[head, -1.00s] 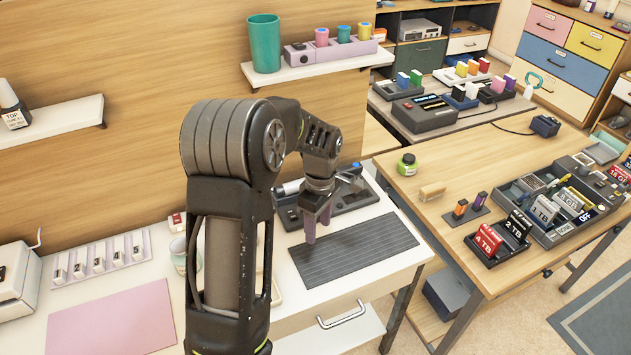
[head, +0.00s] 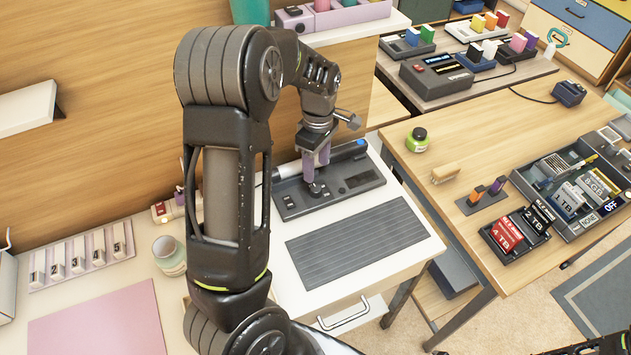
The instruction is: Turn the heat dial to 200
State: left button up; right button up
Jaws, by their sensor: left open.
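A dark grey device (head: 345,186) with a small screen (head: 358,181) and buttons lies on the white bench. A small dark round knob (head: 316,188), which looks like the heat dial, sits on its left half. My left gripper (head: 315,178) points down over this knob, its purple-grey fingers open and slightly apart on either side of its top. I cannot tell whether the fingers touch it. Any number or mark on the dial is too small to read or hidden by the fingers. My right gripper is not in view.
A grey ribbed mat (head: 355,243) lies in front of the device. A pale cylinder lies behind its left part. A cup (head: 168,255) and a pink mat (head: 98,322) are on the left. A wooden table (head: 450,135) with drives and a crate stands at right.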

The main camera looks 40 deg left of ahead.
aim_at(315, 187)
pick_arm(q)
jog(key=f, duration=0.7)
jog(key=shift+s+f+p, duration=0.2)
jog(key=shift+f+p, duration=0.1)
jog(key=shift+p, duration=0.1)
grip_shut()
